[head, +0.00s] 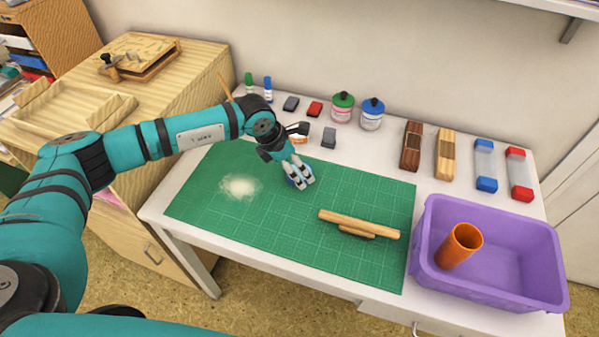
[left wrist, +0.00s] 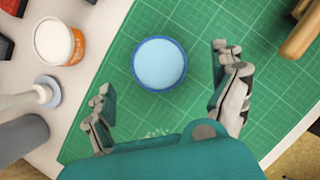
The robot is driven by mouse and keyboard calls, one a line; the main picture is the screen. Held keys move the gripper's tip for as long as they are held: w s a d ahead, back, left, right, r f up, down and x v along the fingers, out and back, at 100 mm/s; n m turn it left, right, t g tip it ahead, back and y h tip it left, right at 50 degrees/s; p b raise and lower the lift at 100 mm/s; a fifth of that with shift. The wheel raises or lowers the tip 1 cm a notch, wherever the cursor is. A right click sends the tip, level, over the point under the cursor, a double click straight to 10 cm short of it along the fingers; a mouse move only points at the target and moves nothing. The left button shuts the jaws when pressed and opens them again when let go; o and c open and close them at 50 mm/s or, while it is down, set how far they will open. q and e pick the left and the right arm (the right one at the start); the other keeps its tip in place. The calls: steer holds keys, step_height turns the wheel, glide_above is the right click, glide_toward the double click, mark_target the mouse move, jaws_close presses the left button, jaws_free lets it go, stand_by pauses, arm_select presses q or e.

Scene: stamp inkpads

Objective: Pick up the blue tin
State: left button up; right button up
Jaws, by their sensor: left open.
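The blue tin (left wrist: 159,63) shows in the left wrist view as a round tin with a dark blue rim and a pale blue top, on the green cutting mat (head: 360,195). My left gripper (head: 300,182) is open above the mat, pointing down. In the left wrist view its fingers (left wrist: 166,88) are spread on both sides of the tin, with green mat showing between tin and fingers. In the head view the tin is mostly hidden by the gripper. My right gripper is not in view.
A purple bin (head: 490,282) holding an orange cup (head: 459,246) stands at right. An orange-and-white tub (left wrist: 60,42) is beside the mat.

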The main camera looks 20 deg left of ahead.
mark_target(298, 172)
arm_select(q)
steer(key=x, duration=0.3)
steer(key=shift+w+d+f, duration=0.1)
steer(key=shift+w+f, duration=0.1)
steer(key=shift+f, duration=0.05)
steer(key=c, duration=1.5)
steer(key=shift+r, duration=0.1)
